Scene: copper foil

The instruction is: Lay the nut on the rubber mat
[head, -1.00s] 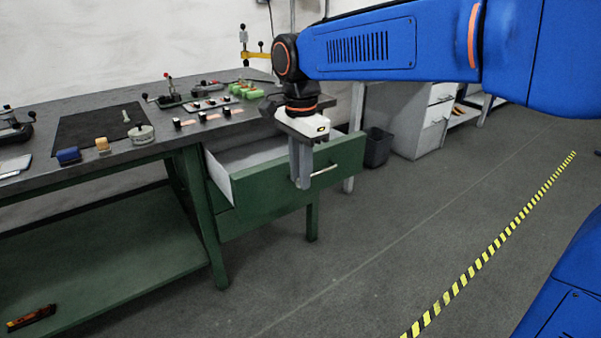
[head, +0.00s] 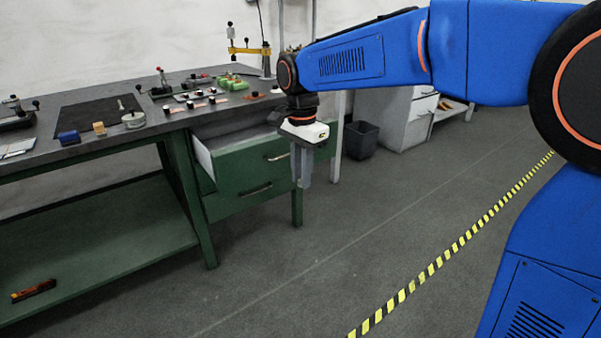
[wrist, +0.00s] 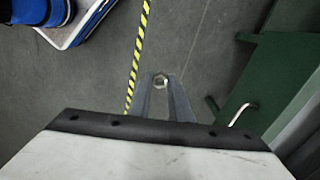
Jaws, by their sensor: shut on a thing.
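My gripper (head: 303,184) hangs fingers down in front of the bench's right end, over open floor. I cannot make out the nut in the head view. The rubber mat (head: 95,117) is a dark flat rectangle on the bench top at the left, well away from my gripper. Its middle looks bare.
A green drawer (head: 250,160) under the bench (head: 65,147) stands open near my gripper. A bin (head: 360,140) stands behind; the floor at right is clear.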

